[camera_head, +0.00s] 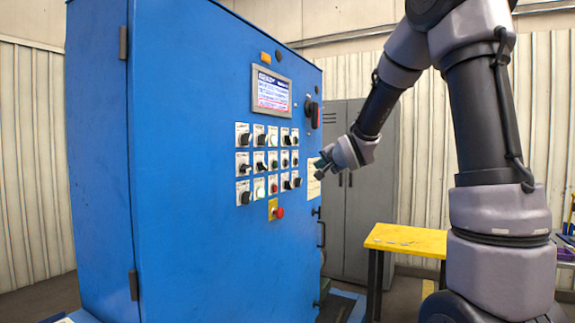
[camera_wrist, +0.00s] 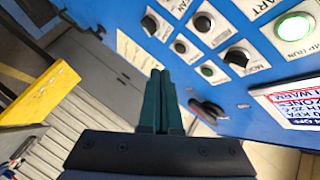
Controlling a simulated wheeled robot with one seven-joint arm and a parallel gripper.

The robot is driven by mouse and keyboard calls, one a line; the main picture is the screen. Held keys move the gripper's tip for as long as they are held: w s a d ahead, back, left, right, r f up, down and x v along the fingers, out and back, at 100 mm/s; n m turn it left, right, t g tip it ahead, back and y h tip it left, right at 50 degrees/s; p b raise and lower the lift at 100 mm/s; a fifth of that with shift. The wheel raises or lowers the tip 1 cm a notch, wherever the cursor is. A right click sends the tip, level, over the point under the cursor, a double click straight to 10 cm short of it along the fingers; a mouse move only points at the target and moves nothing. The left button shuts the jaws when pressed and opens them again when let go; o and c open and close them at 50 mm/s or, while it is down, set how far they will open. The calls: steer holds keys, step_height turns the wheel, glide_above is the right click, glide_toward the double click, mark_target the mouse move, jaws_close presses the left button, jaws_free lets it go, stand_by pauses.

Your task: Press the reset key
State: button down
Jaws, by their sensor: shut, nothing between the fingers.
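The blue control cabinet (camera_head: 200,250) carries rows of knobs and buttons (camera_head: 273,162) on white label plates below a lit screen (camera_head: 271,90). I cannot tell for certain which of them is the reset key; the labels are too small or blurred. My gripper (camera_head: 319,169) is in front of the panel's right side, apart from the keys as far as I can tell. In the wrist view my gripper (camera_wrist: 160,78) has its dark green fingers together and empty. Black knobs (camera_wrist: 237,57), a small green button (camera_wrist: 207,70) and a lit green button (camera_wrist: 295,27) show beyond the fingers.
A red stop button (camera_head: 279,212) on a yellow plate sits below the rows. A dark rotary handle (camera_head: 314,114) is right of the screen, and shows red and black in the wrist view (camera_wrist: 206,109). A yellow-topped table (camera_head: 405,240) and a grey locker (camera_head: 345,235) stand to the right.

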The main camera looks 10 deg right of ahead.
steer(key=w+a, duration=0.5)
steer(key=a, duration=0.2)
steer(key=shift+w, duration=0.1)
stand_by(2.1)
steer(key=shift+w+a, duration=0.15)
steer(key=shift+a, duration=0.15)
steer(key=shift+w+a, duration=0.2)
steer(key=shift+a, duration=0.1)
stand_by(0.7)
steer(key=shift+d, duration=0.1)
steer(key=shift+s+d, duration=0.45)
steer(key=shift+d, duration=0.1)
steer(key=s+d, duration=0.1)
steer(key=d, duration=0.1)
steer(key=s+d, duration=0.2)
stand_by(0.6)
